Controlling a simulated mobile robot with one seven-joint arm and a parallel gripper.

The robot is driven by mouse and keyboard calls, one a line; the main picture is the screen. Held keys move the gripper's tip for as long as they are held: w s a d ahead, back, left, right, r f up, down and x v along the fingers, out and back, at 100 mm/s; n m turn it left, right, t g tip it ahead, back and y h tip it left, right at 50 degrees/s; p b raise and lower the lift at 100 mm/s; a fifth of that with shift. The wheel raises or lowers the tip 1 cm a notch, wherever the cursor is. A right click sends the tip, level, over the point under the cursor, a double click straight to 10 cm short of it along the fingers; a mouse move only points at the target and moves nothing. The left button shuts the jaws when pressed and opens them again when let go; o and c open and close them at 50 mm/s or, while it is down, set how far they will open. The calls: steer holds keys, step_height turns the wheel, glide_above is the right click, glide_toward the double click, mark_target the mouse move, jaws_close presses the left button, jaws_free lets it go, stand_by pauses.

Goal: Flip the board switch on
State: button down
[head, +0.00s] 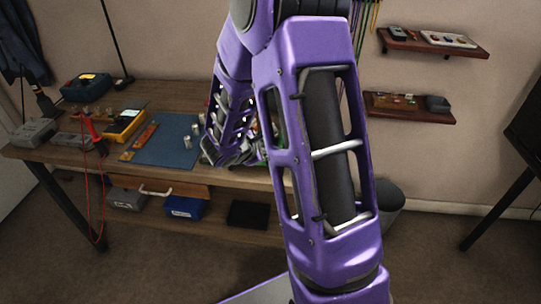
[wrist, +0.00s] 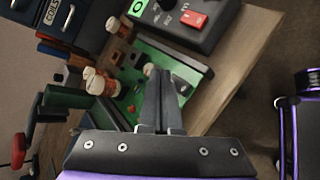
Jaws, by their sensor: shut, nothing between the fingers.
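In the wrist view, a green circuit board (wrist: 190,75) in a dark frame lies on the wooden bench (wrist: 245,60). It carries several small parts, and a pale rounded part (wrist: 149,69) shows right at my fingertips. I cannot tell which part is the board switch or how it is set. My gripper (wrist: 161,72) is shut and empty, its tips over the middle of the board. I cannot tell whether they touch it. The fingers hide part of the board. In the head view my arm hides the board and the fingertips.
A dark box (wrist: 219,30) with a red rocker (wrist: 193,20) stands just beyond the board. White-and-copper cylinders (wrist: 101,85) stand to its left, near a blue drawer unit (wrist: 54,35). In the head view, a blue mat (head: 165,140) and a yellow meter (head: 124,126) lie left of my arm.

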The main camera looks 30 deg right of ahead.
mark_target(267, 161)
steer(key=shift+f, duration=0.1)
stand_by(0.6)
steer(key=shift+f+b, duration=0.35)
steer(key=shift+b, duration=0.4)
steer(key=shift+f+b, duration=0.3)
steer(key=shift+b, duration=0.1)
steer(key=shift+r, duration=0.1)
stand_by(0.5)
steer(key=shift+r+p, duration=0.3)
steer(key=shift+r, duration=0.35)
steer(key=shift+s+a+r+p, duration=0.15)
steer(key=shift+r+p, duration=0.6)
steer(key=shift+r, duration=0.5)
steer(key=shift+s+r+p, duration=0.15)
steer(key=shift+r+p, duration=0.55)
steer(key=shift+r, duration=0.55)
